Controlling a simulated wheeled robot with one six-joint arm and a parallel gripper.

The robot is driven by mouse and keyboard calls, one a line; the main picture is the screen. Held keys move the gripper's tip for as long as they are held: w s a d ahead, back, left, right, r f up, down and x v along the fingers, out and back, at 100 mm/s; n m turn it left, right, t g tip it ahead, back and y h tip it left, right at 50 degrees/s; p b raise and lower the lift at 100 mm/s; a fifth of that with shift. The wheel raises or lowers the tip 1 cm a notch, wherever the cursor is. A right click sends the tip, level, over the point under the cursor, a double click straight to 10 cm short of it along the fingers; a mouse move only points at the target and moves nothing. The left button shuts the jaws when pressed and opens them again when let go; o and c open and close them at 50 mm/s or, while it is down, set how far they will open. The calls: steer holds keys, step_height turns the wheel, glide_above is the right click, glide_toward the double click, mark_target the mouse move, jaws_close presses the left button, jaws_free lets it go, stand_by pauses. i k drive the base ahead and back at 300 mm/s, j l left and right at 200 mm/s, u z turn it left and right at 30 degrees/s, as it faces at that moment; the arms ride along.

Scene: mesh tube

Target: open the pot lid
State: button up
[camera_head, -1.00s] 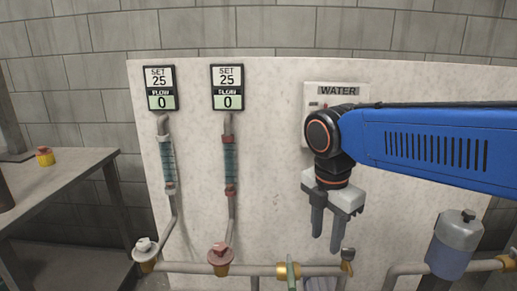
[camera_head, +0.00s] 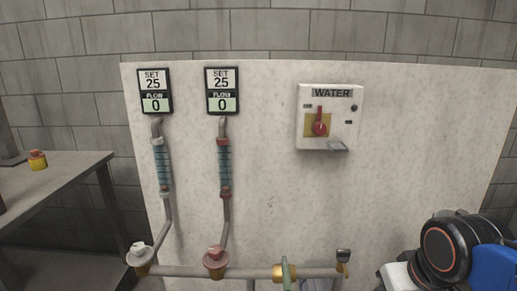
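I cannot make out a pot lid in the head view now. My gripper (camera_head: 396,277) is at the lower right, and only part of its pale body shows. Its fingers are cut off by the bottom edge, so I cannot tell whether it is open or shut, or whether it touches anything. My arm covers the lower right, where a lidded blue-grey cylinder stood in the earlier view. A greyish thing (camera_head: 318,285) shows under the pipe at the bottom, too cut off to identify.
A pale panel carries two flow displays (camera_head: 155,91) (camera_head: 222,90) and a water switch box (camera_head: 330,117) with a red knob. A pipe (camera_head: 185,271) with valves (camera_head: 138,257) (camera_head: 215,261) runs along its bottom. A table (camera_head: 55,182) with a small yellow-red object (camera_head: 37,159) stands at left.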

mark_target(447, 212)
steer(key=z, duration=0.95)
